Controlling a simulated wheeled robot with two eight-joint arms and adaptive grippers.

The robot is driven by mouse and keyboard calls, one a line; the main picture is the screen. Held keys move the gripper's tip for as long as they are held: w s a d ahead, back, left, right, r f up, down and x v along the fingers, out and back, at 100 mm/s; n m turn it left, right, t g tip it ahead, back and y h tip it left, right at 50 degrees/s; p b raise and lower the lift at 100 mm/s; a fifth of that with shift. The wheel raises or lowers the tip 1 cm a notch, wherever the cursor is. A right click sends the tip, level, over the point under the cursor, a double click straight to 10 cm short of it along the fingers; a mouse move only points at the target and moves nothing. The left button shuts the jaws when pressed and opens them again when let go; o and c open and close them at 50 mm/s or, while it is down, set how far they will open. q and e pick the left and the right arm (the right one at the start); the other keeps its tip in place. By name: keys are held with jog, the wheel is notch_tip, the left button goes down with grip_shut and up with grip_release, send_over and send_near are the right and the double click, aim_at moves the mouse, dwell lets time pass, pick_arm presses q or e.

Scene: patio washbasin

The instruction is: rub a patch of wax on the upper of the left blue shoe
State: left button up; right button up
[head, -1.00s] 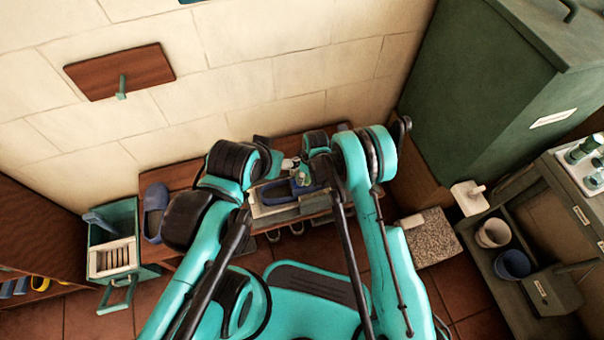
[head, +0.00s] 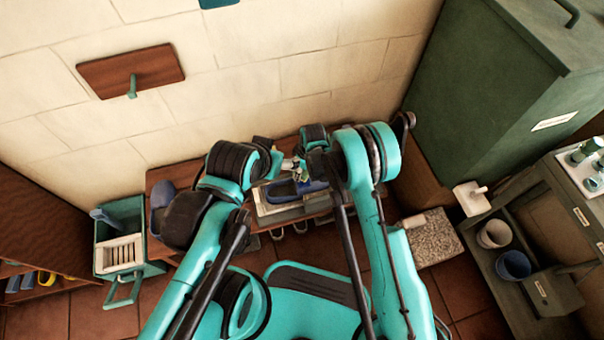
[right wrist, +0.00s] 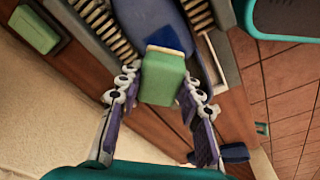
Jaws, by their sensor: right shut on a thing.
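One blue shoe (head: 284,191) sits in a pale tray (head: 268,209) on the wooden bench. The other blue shoe (head: 161,194) stands at the bench's left end, partly behind my left arm. In the right wrist view, my right gripper (right wrist: 164,93) is shut on a green block (right wrist: 163,80) with a cream edge. The block's far end is over or against the blue shoe (right wrist: 160,16); contact cannot be told. A darker blue patch (right wrist: 172,38) shows beside that end. My left gripper (head: 287,164) is near the tray's back side, its fingers too small to read.
A green crate (head: 123,258) stands left of the bench. A wooden wall board with a peg (head: 130,72) hangs above. A large green cabinet (head: 490,95) and a shelf with pots (head: 513,265) stand right. Another green block (right wrist: 35,30) lies in the wrist view's corner.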

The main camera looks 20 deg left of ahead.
jog(key=shift+r+p, duration=0.75)
jog(key=shift+r, duration=1.25)
